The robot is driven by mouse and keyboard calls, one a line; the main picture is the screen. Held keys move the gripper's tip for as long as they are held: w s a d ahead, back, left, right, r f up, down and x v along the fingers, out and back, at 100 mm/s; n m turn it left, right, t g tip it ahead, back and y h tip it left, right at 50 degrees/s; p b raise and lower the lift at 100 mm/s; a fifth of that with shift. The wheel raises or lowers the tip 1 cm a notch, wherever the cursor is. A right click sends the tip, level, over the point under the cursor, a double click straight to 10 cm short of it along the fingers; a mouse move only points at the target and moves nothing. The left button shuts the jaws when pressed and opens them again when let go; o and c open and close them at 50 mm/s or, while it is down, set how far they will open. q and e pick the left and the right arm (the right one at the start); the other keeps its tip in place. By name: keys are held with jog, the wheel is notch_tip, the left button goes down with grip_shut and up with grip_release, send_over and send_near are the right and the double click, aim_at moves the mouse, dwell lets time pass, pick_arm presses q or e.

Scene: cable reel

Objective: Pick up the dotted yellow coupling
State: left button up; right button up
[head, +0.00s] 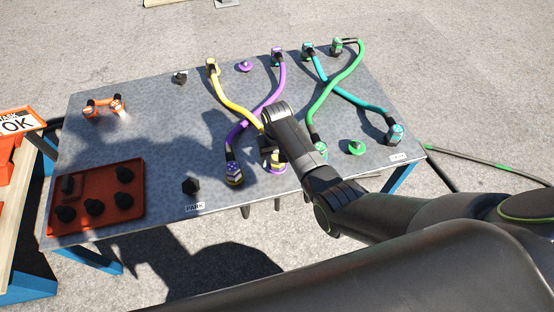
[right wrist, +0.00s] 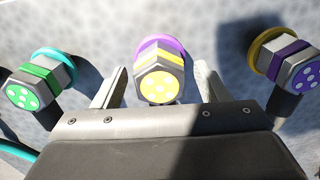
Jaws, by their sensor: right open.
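The dotted yellow coupling (right wrist: 158,88) shows in the middle of the right wrist view, a grey hex body with a yellow band and a yellow face with pale dots. It sits on a purple ring (right wrist: 165,46). My right gripper (right wrist: 162,78) is open, with one finger on each side of the coupling and gaps visible between. In the head view my right gripper (head: 275,160) is over the front part of the table and mostly hides this coupling. The yellow cable (head: 233,108) runs back from there. My left gripper is not in view.
A dotted purple coupling (right wrist: 300,70) on a yellow ring stands close on the right, and a dotted green coupling (right wrist: 38,85) on the left. Purple, green and teal cables cross the table (head: 150,100). A red tray (head: 97,165) with black knobs lies front left.

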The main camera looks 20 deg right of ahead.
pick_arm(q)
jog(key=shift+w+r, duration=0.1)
pick_arm(e)
jog(key=shift+f, duration=0.1)
jog(key=c, duration=1.2)
jog(key=shift+w+r, duration=0.1)
jog(key=shift+r, duration=0.1)
notch_tip(320, 180, up, 5)
jog(key=shift+f+p, duration=0.1)
jog(key=shift+p, duration=0.85)
notch_tip(320, 180, up, 5)
jog(key=shift+p, duration=0.75)
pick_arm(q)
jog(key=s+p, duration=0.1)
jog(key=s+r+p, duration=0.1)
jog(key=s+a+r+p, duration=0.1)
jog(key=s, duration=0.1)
pick_arm(e)
notch_tip(320, 180, up, 3)
jog(key=shift+f, duration=0.1)
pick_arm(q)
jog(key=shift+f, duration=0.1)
